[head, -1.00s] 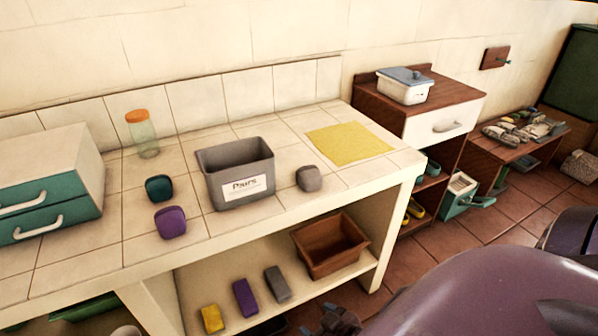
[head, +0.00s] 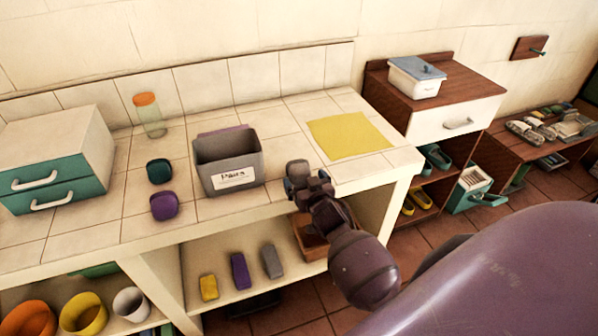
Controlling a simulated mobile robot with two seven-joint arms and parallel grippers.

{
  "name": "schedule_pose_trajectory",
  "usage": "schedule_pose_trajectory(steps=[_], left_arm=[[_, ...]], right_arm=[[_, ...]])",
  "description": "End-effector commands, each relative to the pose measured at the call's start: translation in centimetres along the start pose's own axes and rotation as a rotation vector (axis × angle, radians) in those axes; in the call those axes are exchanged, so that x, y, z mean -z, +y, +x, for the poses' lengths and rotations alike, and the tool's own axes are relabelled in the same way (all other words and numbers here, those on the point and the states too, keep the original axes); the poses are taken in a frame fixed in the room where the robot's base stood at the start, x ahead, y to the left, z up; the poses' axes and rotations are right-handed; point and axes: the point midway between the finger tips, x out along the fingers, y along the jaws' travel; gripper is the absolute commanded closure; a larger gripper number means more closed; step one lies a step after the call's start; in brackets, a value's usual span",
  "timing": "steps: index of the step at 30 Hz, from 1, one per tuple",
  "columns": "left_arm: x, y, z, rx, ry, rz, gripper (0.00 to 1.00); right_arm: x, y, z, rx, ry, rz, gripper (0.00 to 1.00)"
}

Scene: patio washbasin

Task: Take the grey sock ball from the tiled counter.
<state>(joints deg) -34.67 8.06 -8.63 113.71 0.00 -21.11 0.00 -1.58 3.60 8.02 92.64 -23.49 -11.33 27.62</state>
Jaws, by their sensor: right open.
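The grey sock ball (head: 297,168) sits on the tiled counter (head: 292,126), to the right of the grey box labelled "Pairs" (head: 210,181). My right gripper (head: 303,183) is open, at the near side of the ball. Its fingers partly cover the ball, and I cannot tell whether they touch it. My right arm reaches in from the lower right. My left gripper is not in view.
A teal ball (head: 159,171) and a purple ball (head: 164,206) lie left of the box. A jar (head: 150,118) and a drawer unit (head: 60,150) stand further left. A yellow cloth (head: 348,135) lies right. A brown crate (head: 307,240) is on the shelf below.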

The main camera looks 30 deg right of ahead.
Motion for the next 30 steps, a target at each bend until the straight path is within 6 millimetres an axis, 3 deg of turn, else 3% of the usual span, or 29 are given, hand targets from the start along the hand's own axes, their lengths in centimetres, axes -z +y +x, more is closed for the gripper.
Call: schedule_pose_trajectory(steps=[8, 19, 30], left_arm=[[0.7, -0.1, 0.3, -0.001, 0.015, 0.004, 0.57], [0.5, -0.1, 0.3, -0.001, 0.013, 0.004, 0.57], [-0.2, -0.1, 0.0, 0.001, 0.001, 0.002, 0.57]], right_arm=[[0.0, 0.1, 1.7, 0.0, 0.0, 0.0, 0.02], [-0.5, 0.4, 5.8, 0.0, 0.0, -0.001, 0.02], [-0.5, 0.4, 6.4, 0.0, -0.001, 0.0, 0.04]])
